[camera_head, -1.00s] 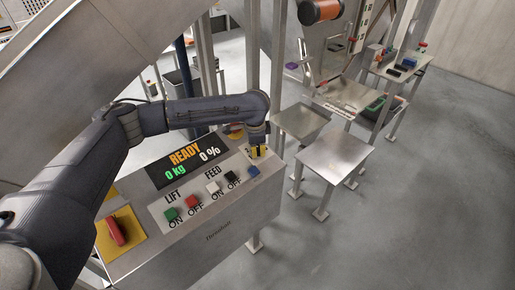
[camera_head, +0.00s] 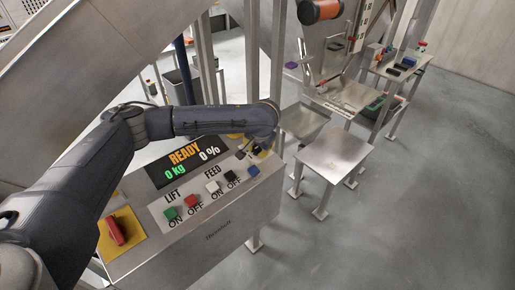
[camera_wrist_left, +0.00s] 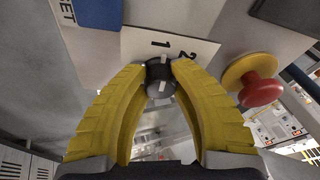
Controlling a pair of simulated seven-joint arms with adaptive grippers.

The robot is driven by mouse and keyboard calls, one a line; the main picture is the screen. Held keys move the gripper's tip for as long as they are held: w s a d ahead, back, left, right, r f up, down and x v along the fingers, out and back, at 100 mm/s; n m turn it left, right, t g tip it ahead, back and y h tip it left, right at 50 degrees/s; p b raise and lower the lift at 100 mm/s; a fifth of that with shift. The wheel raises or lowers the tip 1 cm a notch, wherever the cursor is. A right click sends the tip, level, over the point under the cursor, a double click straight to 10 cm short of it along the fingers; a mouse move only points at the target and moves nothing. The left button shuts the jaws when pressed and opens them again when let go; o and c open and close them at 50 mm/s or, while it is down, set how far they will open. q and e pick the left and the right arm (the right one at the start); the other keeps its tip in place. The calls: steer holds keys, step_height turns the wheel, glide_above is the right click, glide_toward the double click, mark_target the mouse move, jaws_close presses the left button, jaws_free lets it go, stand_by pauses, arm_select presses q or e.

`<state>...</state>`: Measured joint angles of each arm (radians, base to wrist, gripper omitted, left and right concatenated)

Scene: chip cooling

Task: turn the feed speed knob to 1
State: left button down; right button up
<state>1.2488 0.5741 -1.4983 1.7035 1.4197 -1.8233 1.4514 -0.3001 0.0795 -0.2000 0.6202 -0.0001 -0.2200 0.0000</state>
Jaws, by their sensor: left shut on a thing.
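The feed speed knob (camera_wrist_left: 160,78) is a dark round knob with a pale mark, in front of a white scale plate (camera_wrist_left: 190,47) printed with 1 and 2. I cannot tell exactly which number the mark points to. My left gripper (camera_wrist_left: 160,70) has its two yellow fingers closed on the knob from both sides. In the head view my left gripper (camera_head: 259,152) is at the panel's far right corner, where the arm and fingers largely hide the knob. The panel display (camera_head: 188,160) reads READY, 0 kg and 0 %. My right gripper is not in view.
A red mushroom button (camera_wrist_left: 261,90) on a yellow base stands close beside the knob. A blue button (camera_head: 253,171) and black button (camera_head: 231,177) are near the gripper. A red rotary switch (camera_head: 115,231) is at the panel's left. A steel table (camera_head: 335,155) stands right of the panel.

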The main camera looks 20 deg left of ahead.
arm_select(q)
steer(key=shift+a+f+n, duration=0.1)
steer(key=shift+n, duration=0.5)
steer(key=shift+s, duration=0.1)
steer(key=c, duration=1)
jaws_free()
steer(key=v, duration=1.2)
steer(key=shift+d, duration=0.25)
